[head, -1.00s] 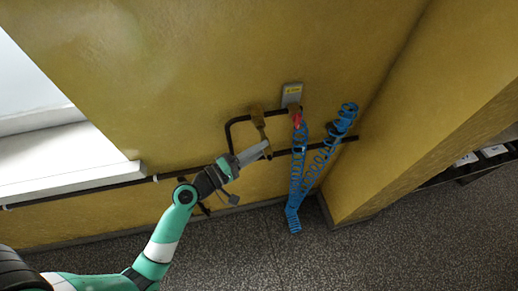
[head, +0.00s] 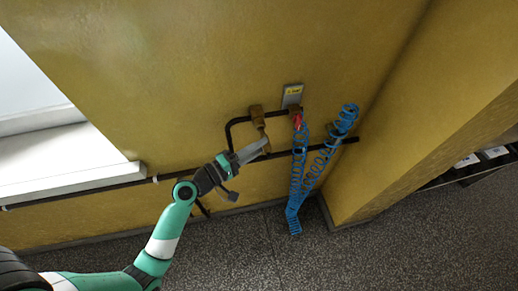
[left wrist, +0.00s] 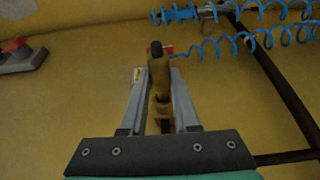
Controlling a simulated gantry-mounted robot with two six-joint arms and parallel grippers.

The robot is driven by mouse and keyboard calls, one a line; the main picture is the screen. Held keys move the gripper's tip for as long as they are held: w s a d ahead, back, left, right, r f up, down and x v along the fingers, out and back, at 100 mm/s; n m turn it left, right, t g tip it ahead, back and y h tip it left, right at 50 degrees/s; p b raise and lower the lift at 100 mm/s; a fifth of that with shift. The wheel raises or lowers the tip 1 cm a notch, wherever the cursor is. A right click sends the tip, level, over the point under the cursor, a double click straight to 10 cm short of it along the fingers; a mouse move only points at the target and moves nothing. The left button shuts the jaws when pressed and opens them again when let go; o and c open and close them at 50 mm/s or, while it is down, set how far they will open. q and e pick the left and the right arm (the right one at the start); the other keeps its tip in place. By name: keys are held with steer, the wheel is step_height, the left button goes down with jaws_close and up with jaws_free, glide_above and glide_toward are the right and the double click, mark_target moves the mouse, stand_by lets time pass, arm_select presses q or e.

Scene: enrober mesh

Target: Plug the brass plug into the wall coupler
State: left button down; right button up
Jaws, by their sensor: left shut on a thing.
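My left gripper (head: 262,150) is shut on a brass plug (left wrist: 160,90). In the left wrist view the plug lies between the two grey fingers and its dark tip points away from the hand. In the head view the plug is small and partly hidden by the fingers. Two brass fittings are on the wall piping: one on the left (head: 256,112), just above the fingertips, and one on the right (head: 295,108), by a red part. I cannot tell which one is the wall coupler. Whether the plug touches a fitting is unclear. My right gripper is not in view.
Blue coiled hose (head: 298,180) hangs right of the gripper. Dark pipes (head: 320,146) run along the yellow wall. A grey plate with a yellow label (head: 292,95) is above the right fitting. A white ledge (head: 70,180) is at left; grey floor lies below.

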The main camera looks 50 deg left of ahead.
arm_select(q)
steer(key=shift+w+a+b, duration=0.25)
steer(key=shift+a, duration=0.35)
steer(key=shift+w+a+b, duration=0.2)
steer(key=shift+w+a, duration=0.05)
steer(key=shift+a, duration=0.35)
steer(key=c, duration=0.6)
jaws_free()
steer(key=shift+w, duration=0.1)
steer(key=s+p, duration=0.2)
steer(key=s, duration=0.2)
steer(key=s+p, duration=0.5)
steer(key=s, duration=0.2)
steer(key=shift+s+a+p, duration=0.3)
steer(key=shift+s, duration=0.05)
